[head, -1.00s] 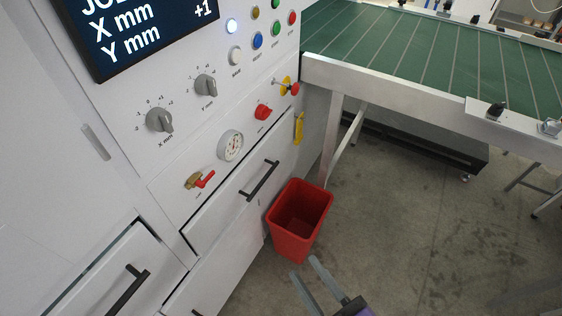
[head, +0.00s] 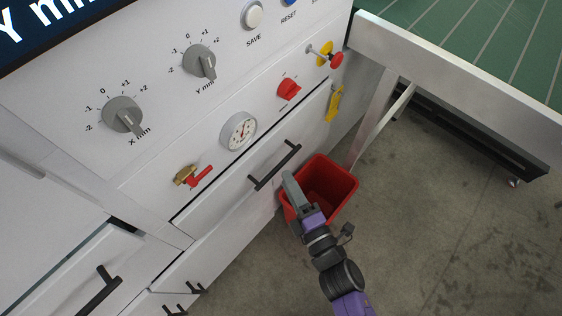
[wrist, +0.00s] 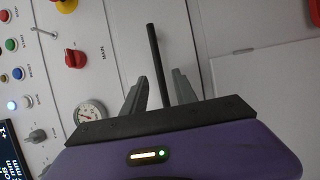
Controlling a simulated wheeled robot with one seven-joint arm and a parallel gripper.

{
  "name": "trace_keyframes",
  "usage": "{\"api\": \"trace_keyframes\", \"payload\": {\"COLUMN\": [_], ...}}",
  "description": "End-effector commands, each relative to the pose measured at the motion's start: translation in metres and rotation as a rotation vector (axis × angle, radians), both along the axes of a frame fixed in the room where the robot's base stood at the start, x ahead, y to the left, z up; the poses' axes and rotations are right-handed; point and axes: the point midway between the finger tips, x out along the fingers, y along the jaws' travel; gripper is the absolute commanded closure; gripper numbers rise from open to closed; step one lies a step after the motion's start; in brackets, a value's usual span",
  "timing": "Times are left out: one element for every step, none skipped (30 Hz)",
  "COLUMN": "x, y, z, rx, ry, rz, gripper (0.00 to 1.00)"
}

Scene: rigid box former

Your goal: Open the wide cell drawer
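A white drawer front (head: 222,199) with a black bar handle (head: 275,165) is on the machine below the gauge, and it looks shut. My gripper (head: 289,176) is just right of this handle in the head view. In the wrist view the handle (wrist: 154,50) passes between the two fingers of my gripper (wrist: 160,76). The fingers are apart, with gaps visible on both sides of the bar. I cannot read any drawer label, so I cannot tell which drawer is the wide cell one.
A red bin (head: 334,188) stands on the floor beneath my gripper. More drawers with black handles are at lower left (head: 99,291). A red-handled valve (head: 197,177) and gauge (head: 238,131) sit above the drawer. The conveyor frame (head: 450,70) is at right.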

Motion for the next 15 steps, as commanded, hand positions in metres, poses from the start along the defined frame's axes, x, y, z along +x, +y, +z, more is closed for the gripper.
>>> {"api": "trace_keyframes", "payload": {"x": [0.008, 0.012, 0.018, 0.022, 0.026, 0.031, 0.034, 0.037, 0.041, 0.044, 0.046, 0.048, 0.049, 0.050, 0.051], "y": [0.005, 0.007, 0.010, 0.013, 0.015, 0.018, 0.020, 0.022, 0.024, 0.025, 0.027, 0.028, 0.028, 0.029, 0.030], "z": [0.001, 0.001, 0.001, 0.001, 0.001, 0.001, 0.001, 0.001, 0.000, 0.001, 0.001, 0.001, 0.001, 0.000, 0.000], "rx": [0.001, 0.002, 0.002, 0.003, 0.003, 0.003, 0.003, 0.004, 0.003, 0.004, 0.004, 0.004, 0.003, 0.003, 0.003], "ry": [-0.003, -0.002, -0.002, -0.003, -0.002, -0.002, -0.002, 0.000, 0.001, 0.000, 0.000, 0.000, 0.001, 0.001, 0.001], "rz": [0.001, 0.001, 0.001, 0.001, 0.001, 0.001, 0.001, 0.001, 0.001, 0.001, 0.001, 0.001, 0.001, 0.001, 0.001], "gripper": [0.66, 0.66, 0.66, 0.66, 0.66, 0.66, 0.66, 0.66, 0.66, 0.66, 0.66, 0.66, 0.66, 0.66, 0.66]}}
